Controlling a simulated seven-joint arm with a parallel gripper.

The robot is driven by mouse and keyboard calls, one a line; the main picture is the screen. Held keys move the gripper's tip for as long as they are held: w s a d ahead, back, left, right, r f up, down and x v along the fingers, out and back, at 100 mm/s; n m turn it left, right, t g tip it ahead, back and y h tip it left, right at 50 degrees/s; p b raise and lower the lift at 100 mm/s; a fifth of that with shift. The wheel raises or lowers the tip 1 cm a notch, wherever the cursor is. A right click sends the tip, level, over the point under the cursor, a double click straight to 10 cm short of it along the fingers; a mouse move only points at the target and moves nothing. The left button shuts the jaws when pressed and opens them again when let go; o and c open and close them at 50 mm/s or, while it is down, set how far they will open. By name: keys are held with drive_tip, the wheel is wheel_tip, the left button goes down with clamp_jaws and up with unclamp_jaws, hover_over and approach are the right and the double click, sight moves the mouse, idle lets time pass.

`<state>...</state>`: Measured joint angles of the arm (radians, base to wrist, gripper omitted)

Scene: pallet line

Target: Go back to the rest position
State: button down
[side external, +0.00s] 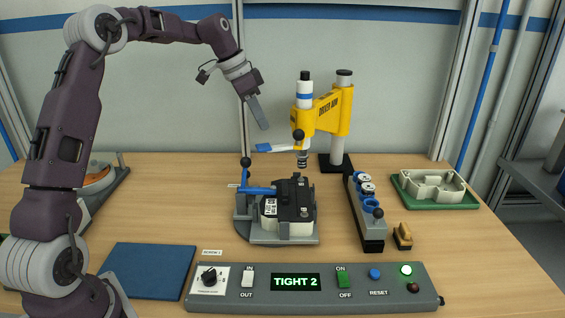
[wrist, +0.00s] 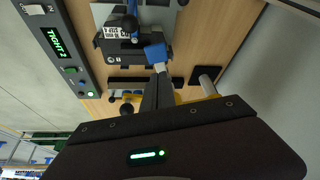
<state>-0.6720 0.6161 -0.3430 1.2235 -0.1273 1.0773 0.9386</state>
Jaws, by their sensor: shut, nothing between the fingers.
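My gripper (side external: 262,124) is raised high above the bench in the side external view, up and to the left of the yellow press. Its fingers are together and hold nothing. In the wrist view its fingers (wrist: 152,92) point toward the bench, with the blue-tipped press lever showing just past them. The fixture (side external: 285,212) with a black block and a blue clamp handle stands on the bench below my gripper, well apart from it. It also shows in the wrist view (wrist: 112,50).
The yellow press (side external: 325,108) stands behind the fixture, its blue-tipped lever (side external: 275,147) reaching left. A rack with blue rings (side external: 368,215), a green tray (side external: 440,205) and a brush (side external: 402,237) are at right. The control panel (side external: 315,301), reading "TIGHT 2", and a blue mat (side external: 148,270) are in front.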

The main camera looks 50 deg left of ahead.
drive_tip(key=s+d+r+n+y, duration=0.1)
drive_tip(key=s+d+r, duration=0.2)
drive_tip(key=s+d, duration=0.4)
drive_tip(key=s+d+r+n+y, duration=0.1)
drive_tip(key=s+d+r, duration=0.3)
drive_tip(key=s+d, duration=0.3)
drive_tip(key=s+d+f+n, duration=0.1)
drive_tip(key=s+f, duration=0.1)
drive_tip(key=s, duration=0.8)
drive_tip(key=s+d+f+n+t, duration=0.1)
drive_tip(key=s+d+f+n, duration=0.1)
drive_tip(key=s, duration=0.9)
drive_tip(key=shift+s+d+f+t, duration=0.25)
drive_tip(key=shift+d+f+t, duration=0.05)
drive_tip(key=shift+f, duration=0.55)
